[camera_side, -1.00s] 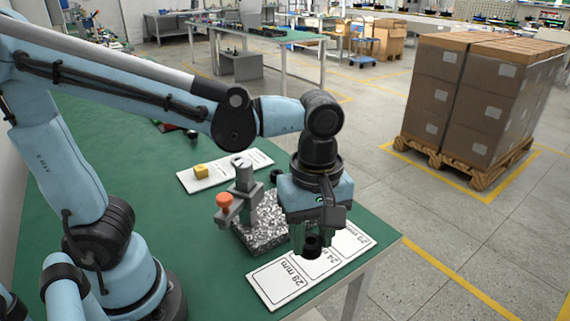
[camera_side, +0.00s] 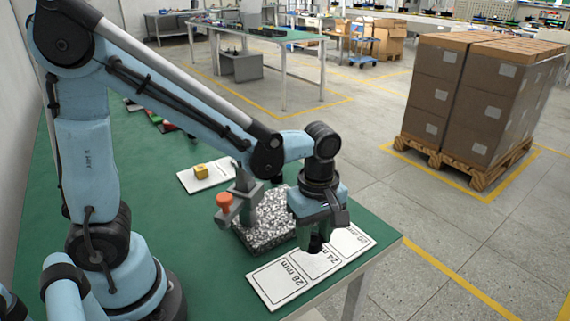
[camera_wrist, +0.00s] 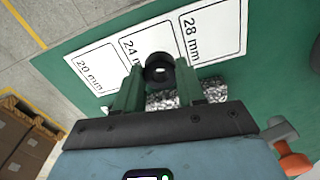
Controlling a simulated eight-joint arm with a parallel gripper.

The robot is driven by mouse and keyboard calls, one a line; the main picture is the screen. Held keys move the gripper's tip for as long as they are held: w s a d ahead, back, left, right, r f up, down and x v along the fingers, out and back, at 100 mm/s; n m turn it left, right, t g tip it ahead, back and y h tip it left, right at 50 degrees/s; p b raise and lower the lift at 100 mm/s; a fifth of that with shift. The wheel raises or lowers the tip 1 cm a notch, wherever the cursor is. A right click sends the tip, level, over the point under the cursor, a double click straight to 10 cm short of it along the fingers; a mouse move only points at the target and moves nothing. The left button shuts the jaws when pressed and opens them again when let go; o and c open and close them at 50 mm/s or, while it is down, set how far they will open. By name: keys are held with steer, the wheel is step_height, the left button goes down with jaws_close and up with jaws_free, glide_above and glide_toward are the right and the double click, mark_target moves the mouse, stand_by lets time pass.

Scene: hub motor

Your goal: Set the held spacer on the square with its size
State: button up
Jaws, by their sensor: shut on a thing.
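The black ring-shaped spacer (camera_side: 316,243) is held between the fingers of my gripper (camera_side: 313,238), over the 24 mm square. In the wrist view the spacer (camera_wrist: 160,66) shows its round bore, gripped between both green fingers. The white size card (camera_side: 273,284) lies on the green table near its edge, with squares marked 28 mm, 24 mm and 20 mm. In the wrist view the 24 mm square (camera_wrist: 150,42) lies between the 28 mm square (camera_wrist: 212,30) and the 20 mm square (camera_wrist: 96,68). The spacer hides part of it. Whether it touches the card cannot be told.
A gauge stand with a speckled stone base (camera_side: 268,228) and an orange knob (camera_side: 224,200) stands close beside my gripper. A second white card (camera_side: 188,184) with a yellow block (camera_side: 200,171) lies farther back. Boxes on a pallet (camera_side: 480,172) stand on the floor beyond the table.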

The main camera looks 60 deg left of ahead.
mark_target(314, 237)
steer(key=shift+w+a+f, duration=0.15)
steer(key=shift+f, duration=1.95)
steer(key=shift+f, duration=0.2)
steer(key=o, duration=1.1)
steer(key=shift+r, duration=0.1)
